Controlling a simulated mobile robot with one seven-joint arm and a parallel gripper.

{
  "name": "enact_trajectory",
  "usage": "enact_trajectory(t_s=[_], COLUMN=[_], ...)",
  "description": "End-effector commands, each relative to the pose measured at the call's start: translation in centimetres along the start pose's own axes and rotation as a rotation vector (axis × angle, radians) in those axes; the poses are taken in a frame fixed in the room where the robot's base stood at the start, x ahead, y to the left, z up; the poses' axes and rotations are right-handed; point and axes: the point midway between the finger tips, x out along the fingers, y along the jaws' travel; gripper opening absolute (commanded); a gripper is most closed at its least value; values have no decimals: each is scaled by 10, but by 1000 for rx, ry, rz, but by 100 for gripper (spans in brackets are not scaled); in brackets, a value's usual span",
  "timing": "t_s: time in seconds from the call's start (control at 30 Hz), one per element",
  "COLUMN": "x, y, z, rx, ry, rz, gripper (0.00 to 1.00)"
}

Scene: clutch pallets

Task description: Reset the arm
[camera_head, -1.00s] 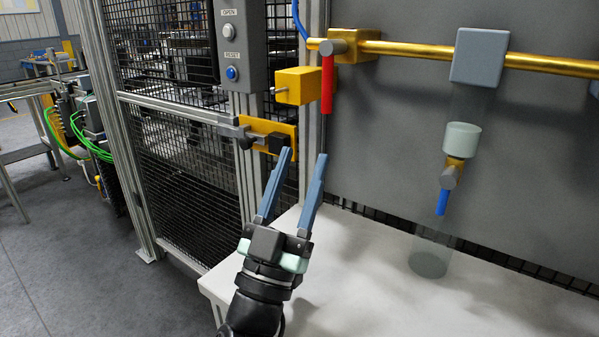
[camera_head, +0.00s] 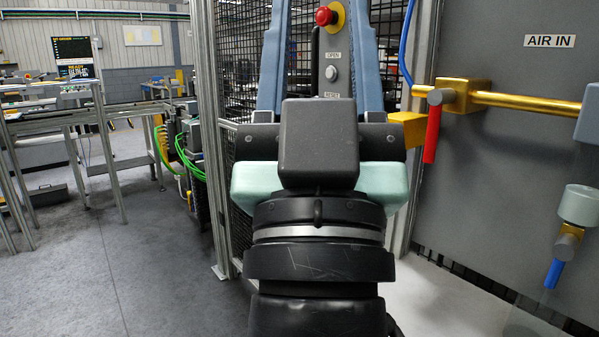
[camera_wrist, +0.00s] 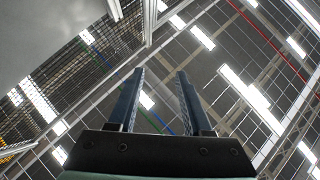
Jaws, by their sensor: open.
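My gripper (camera_head: 318,45) stands upright close to the camera in the head view, its two blue fingers apart and pointing up. It is open with nothing between the fingers. In the wrist view the gripper (camera_wrist: 160,85) also shows open and empty, with the ceiling lights behind it. My gripper and wrist hide part of the mesh fence, the control box and the white table.
A red-handled valve (camera_head: 432,125) on a yellow pipe (camera_head: 530,103) is right of my gripper. A blue-handled valve (camera_head: 560,258) hangs lower right. A red emergency button (camera_head: 325,16) and an OPEN button (camera_head: 331,73) show between the fingers.

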Motion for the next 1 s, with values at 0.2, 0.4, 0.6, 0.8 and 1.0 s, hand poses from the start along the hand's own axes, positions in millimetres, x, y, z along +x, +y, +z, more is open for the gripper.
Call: enact_trajectory(t_s=[0.2,0.4,0.6,0.8,1.0], x=[11,51,99,137,152], y=[-12,-11,-10,-9,-9], z=[-55,-89,-131,-163,-176], rx=[72,72,72,72,72], ry=[-39,-39,-40,-40,-40], rz=[-36,-38,-38,-39,-39], gripper=[50,50,50,50,50])
